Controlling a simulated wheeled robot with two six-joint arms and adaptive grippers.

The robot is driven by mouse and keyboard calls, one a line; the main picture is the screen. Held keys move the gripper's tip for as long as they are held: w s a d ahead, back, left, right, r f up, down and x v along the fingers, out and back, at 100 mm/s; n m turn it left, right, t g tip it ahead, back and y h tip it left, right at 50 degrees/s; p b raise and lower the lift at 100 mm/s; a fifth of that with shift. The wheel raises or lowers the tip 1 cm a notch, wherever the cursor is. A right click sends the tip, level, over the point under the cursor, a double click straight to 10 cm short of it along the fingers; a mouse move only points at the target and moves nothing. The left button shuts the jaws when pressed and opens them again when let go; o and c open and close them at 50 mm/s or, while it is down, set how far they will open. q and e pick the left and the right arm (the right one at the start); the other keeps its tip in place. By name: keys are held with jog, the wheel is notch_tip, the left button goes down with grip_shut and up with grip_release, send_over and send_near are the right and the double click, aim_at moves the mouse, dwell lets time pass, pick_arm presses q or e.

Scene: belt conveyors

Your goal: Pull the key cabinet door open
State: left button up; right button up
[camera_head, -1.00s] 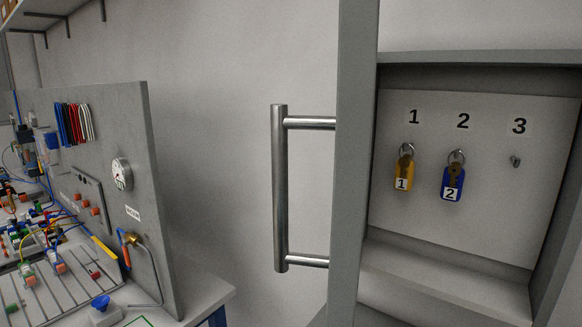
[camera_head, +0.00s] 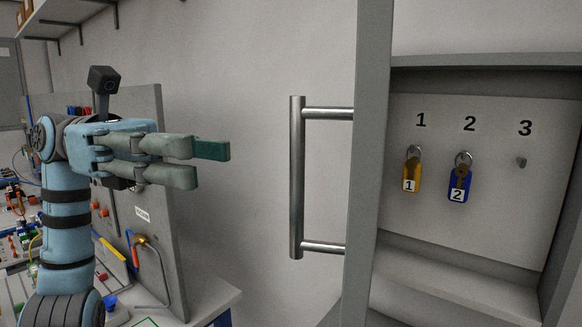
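The grey key cabinet (camera_head: 480,60) is at the right, its inside in view. A grey upright panel, the door (camera_head: 368,150), shows nearly edge-on at its left and stands open. Its vertical metal bar handle (camera_head: 297,178) sticks out to the left. My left gripper (camera_head: 197,162) is left of the handle, apart from it, fingers pointing right. A dark green block (camera_head: 212,150) shows at the fingertips; I cannot tell whether it is held or part of a finger. My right gripper is not in view.
A yellow tag (camera_head: 411,174) and a blue tag (camera_head: 459,186) hang under labels 1 and 2; hook 3 (camera_head: 521,162) is bare. A grey panel (camera_head: 150,110) on a workbench stands behind my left arm. Space between fingertips and handle is clear.

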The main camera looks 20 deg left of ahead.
pick_arm(q)
send_over(295, 239)
jog(key=shift+w+p, duration=0.15)
jog(key=shift+p, duration=0.15)
jog(key=shift+w+a, duration=0.1)
jog(key=shift+w, duration=0.05)
grip_shut()
